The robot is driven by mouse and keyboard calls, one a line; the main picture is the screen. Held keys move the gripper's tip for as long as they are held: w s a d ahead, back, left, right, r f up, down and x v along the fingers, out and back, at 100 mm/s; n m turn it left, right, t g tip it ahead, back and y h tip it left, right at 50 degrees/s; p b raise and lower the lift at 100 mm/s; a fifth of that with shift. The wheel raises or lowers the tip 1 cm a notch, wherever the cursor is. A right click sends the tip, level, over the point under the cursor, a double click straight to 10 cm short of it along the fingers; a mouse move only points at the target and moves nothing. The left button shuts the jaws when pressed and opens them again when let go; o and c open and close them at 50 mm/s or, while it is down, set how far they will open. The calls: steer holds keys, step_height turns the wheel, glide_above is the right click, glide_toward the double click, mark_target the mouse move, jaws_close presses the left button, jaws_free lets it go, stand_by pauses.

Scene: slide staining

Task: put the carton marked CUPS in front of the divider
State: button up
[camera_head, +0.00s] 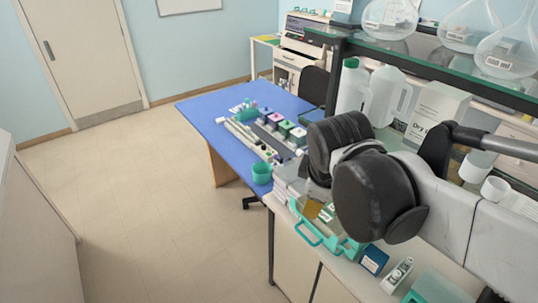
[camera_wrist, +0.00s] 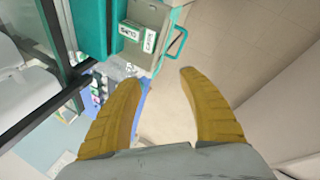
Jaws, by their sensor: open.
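My gripper (camera_wrist: 160,79) is open and empty, its two yellow fingers spread with floor visible between them. In the head view my arm hides most of it; a small yellow-brown patch shows over the teal-handled tray (camera_head: 306,231). In the wrist view, beyond the fingertips, a small greenish carton with a white label (camera_wrist: 132,31) lies upside down in the picture; the label appears to read CUPS. A second small label (camera_wrist: 150,41) is beside it, too small to read surely. I cannot make out the divider.
A blue table (camera_head: 205,110) holds a staining row of coloured jars and a teal cup (camera_head: 261,173). On the near bench are a blue box (camera_head: 374,261) and a white device (camera_head: 397,275). A glass shelf (camera_head: 440,57) with flasks overhangs the bench. The floor at left is clear.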

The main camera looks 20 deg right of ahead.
steer(key=s+a+m+t, duration=0.1)
steer(key=m, duration=0.2)
steer(key=s+a+m+y, duration=0.1)
steer(key=a+m, duration=0.1)
steer(key=m, duration=0.1)
steer(key=s+a+m+t, duration=0.1)
steer(key=s+m, duration=0.1)
steer(key=m, duration=0.2)
steer(key=shift+a+f+t+y, duration=0.15)
steer(key=shift+f+t+y, duration=0.15)
steer(key=shift+f+y, duration=0.1)
